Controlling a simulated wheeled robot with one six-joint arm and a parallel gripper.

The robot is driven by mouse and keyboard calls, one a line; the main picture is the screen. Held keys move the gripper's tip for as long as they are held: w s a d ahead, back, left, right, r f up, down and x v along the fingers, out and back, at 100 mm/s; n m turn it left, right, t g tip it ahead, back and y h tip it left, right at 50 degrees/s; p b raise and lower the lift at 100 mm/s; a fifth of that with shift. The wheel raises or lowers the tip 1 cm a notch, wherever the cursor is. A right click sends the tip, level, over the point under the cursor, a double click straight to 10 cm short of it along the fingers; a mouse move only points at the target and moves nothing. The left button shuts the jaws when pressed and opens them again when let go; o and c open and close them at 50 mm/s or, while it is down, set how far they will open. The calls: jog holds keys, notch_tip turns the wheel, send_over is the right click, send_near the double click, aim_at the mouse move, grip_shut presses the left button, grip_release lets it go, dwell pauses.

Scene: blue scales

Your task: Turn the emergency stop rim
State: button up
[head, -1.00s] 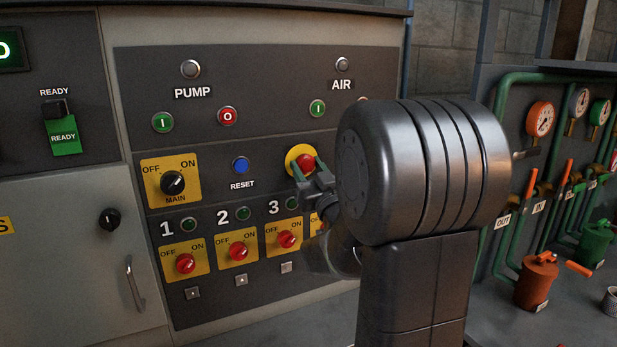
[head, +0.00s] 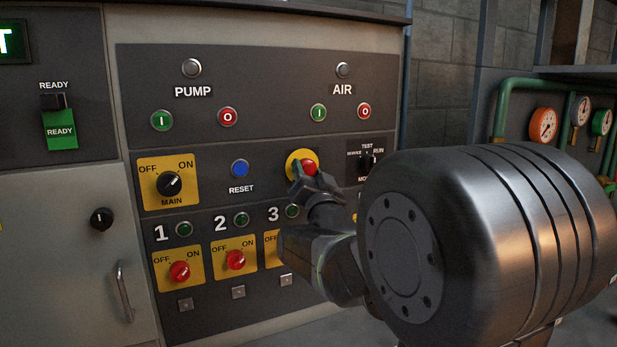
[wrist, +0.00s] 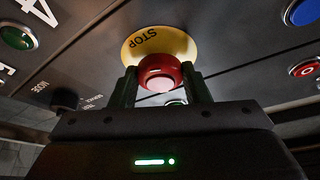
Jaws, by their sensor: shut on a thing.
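The emergency stop is a red mushroom button (head: 309,167) on a round yellow plate (head: 293,159), in the upper middle of the dark panel. In the wrist view the red rim (wrist: 160,66) sits between my two dark fingers, with the yellow plate (wrist: 150,43) and its STOP lettering behind it. My gripper (wrist: 160,76) is shut on the rim, one finger on each side. In the head view my gripper (head: 308,180) reaches the button from below right and covers its lower edge.
The blue RESET button (head: 240,168) is left of the stop, and a black mode selector (head: 367,161) is close on its right. A green lamp (head: 292,211) is just below. My large arm link hides the lower right of the panel.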

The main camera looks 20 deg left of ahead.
jog(key=o, duration=1)
jog(key=b+v, duration=0.3)
jog(key=v, duration=1)
jog(key=shift+s+d+f, duration=0.2)
jog(key=shift+s+f, duration=0.05)
jog(key=shift+s, duration=0.05)
jog(key=shift+r, duration=0.1)
